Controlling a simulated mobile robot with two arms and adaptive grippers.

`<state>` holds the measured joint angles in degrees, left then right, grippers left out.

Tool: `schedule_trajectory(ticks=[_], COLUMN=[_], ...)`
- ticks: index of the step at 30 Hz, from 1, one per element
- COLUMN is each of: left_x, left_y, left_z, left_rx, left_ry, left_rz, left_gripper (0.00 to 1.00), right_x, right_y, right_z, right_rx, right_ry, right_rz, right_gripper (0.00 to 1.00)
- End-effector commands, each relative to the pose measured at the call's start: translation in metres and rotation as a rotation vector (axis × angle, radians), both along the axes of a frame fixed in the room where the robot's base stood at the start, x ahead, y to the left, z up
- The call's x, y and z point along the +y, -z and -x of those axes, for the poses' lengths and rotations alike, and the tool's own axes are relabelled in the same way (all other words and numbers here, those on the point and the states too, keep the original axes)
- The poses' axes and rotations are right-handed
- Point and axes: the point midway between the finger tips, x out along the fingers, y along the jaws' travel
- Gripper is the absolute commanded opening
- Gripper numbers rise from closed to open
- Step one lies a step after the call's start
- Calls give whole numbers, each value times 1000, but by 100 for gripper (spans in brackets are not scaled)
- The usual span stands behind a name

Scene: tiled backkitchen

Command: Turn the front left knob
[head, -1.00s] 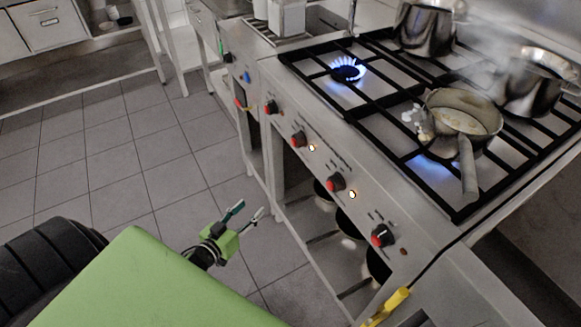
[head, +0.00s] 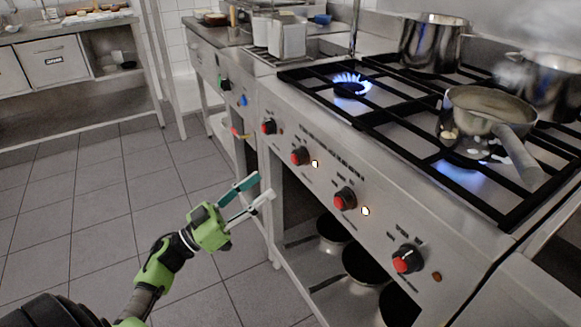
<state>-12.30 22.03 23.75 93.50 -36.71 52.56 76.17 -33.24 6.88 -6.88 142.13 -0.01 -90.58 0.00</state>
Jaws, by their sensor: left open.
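Several black-and-red knobs run along the front panel of the steel stove: the leftmost knob (head: 268,126), a second knob (head: 300,156), a third knob (head: 345,198) and the rightmost knob (head: 407,259). Lit indicator lights show beside the second and third. No label readable here tells which knob is the front left one. My left gripper (head: 263,186) is open and empty, in front of the panel and left of the third knob in the picture. It appears apart from all the knobs. My right gripper is out of view.
A bare burner (head: 351,86) burns blue at the stove's left. A pan (head: 487,122) sits over another flame, its handle pointing toward the front. Two pots, one a tall pot (head: 431,45), stand behind. Pots rest on the shelf below. The tiled floor (head: 100,210) at left is clear.

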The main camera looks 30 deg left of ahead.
Motion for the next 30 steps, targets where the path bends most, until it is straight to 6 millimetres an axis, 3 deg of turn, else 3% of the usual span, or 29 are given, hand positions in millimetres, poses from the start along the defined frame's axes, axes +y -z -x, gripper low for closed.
schedule_trajectory(ticks=[6,12,18,27,30], left_x=[-22,-36,-43,-44,-44], left_y=[-20,-32,-37,-38,-38], left_z=[-40,-68,-81,-82,-82], left_rx=[-6,-3,0,1,1], left_ry=[-1,-2,-2,-2,-2], left_rz=[2,1,1,2,2], left_gripper=[45,45,45,45,22], right_x=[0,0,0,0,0], right_y=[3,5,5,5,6], right_z=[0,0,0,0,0], right_rx=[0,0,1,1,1], right_ry=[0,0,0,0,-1], right_rz=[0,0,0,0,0], right_gripper=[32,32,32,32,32])
